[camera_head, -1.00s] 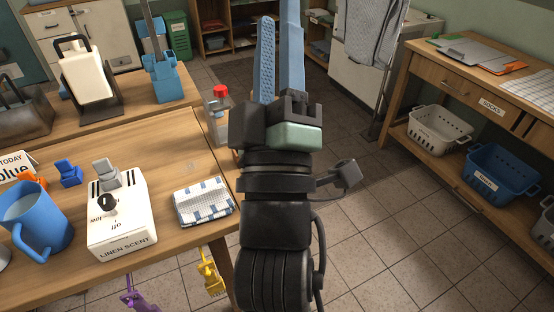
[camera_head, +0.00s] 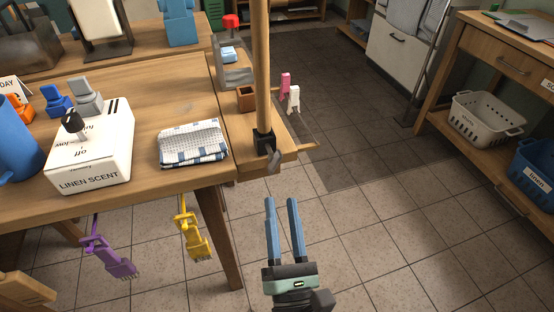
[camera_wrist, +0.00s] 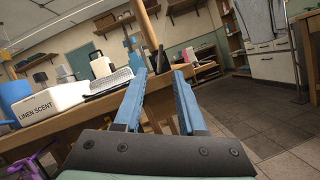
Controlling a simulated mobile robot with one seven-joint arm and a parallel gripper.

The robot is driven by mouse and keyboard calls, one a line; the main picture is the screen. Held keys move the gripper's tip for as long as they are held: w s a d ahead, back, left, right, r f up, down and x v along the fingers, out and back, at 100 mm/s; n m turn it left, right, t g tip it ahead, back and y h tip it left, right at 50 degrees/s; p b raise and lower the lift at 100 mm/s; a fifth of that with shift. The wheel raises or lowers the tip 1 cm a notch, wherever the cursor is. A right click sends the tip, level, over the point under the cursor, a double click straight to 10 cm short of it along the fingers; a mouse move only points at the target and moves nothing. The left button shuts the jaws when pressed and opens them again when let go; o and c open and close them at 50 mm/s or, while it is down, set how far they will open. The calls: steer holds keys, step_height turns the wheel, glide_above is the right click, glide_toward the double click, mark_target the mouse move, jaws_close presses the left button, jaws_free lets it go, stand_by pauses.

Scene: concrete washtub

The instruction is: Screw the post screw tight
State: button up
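A wooden post (camera_head: 261,70) stands upright at the table's right end, with a black collar (camera_head: 264,142) at its foot. A small grey part (camera_head: 273,161), which looks like the post screw, sticks out below the collar toward me. My gripper (camera_head: 281,203) is open and empty, its two blue fingers pointing toward the post from in front of and below the table end. In the wrist view the post (camera_wrist: 148,25) rises beyond the gap between the fingers (camera_wrist: 163,74). The screw cannot be made out there.
A folded checked cloth (camera_head: 193,143) and a white LINEN SCENT box (camera_head: 92,160) lie on the table left of the post. Purple (camera_head: 108,257) and yellow (camera_head: 193,234) clips hang from its front edge. Pink and white pegs (camera_head: 289,92) stand behind the post. Floor to the right is clear.

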mark_target(276, 166)
steer(key=x, duration=1)
steer(key=shift+p, duration=0.35)
jaws_close()
